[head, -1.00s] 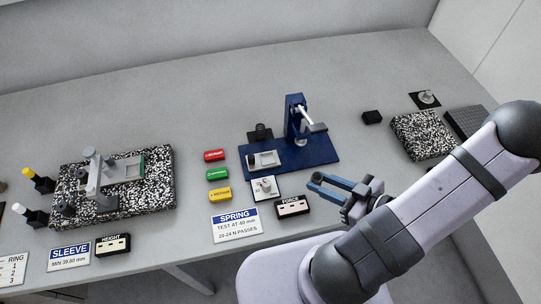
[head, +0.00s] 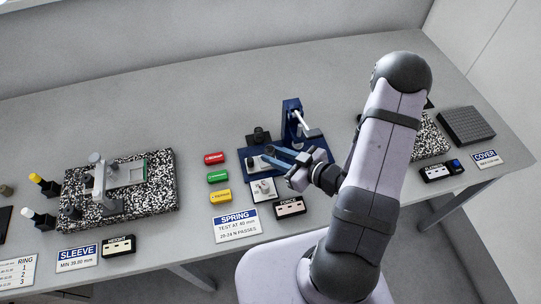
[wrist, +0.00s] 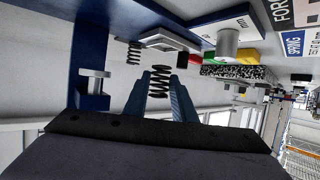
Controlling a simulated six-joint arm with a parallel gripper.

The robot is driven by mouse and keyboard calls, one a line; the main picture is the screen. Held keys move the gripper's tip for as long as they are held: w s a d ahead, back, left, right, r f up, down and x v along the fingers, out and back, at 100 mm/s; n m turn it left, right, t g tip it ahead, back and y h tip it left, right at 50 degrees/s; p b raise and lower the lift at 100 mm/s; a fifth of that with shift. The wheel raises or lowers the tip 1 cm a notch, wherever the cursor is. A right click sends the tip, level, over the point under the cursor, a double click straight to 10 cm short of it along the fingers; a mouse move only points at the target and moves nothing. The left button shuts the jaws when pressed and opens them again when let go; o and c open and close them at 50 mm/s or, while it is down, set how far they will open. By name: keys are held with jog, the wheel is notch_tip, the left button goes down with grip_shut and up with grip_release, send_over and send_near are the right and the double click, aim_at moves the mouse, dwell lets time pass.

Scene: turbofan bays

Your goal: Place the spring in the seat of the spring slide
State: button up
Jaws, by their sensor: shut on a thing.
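A dark coil spring (wrist: 160,82) is between the blue fingertips of my gripper (wrist: 165,92) in the wrist view, and the gripper is shut on it. In the head view my gripper (head: 274,157) reaches over the front of the dark blue press base (head: 330,152). The spring slide's pale square seat (wrist: 172,41) shows beyond the held spring in the wrist view, apart from it. In the head view the seat (head: 257,164) is partly hidden by the fingers. A second dark coil (wrist: 134,52) stands beside the seat.
The press column (head: 292,115) with its lever rises behind my gripper. A card with a silver knob (head: 263,187) and the FORCE display (head: 290,206) lie in front. Red, green and yellow blocks (head: 217,177) are to the left.

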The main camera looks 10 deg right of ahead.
jog(key=shift+w+a, duration=0.25)
jog(key=shift+w, duration=0.15)
jog(key=shift+w+a, duration=0.15)
jog(key=shift+w+f+p, duration=0.1)
jog(key=shift+f+p, duration=0.05)
jog(key=shift+p, duration=0.15)
jog(key=shift+f+p, duration=0.5)
jog(key=shift+f, duration=1.1)
jog(key=shift+f, duration=0.15)
jog(key=o, duration=1)
jog(key=shift+o, duration=0.2)
jog(key=shift+r, duration=0.2)
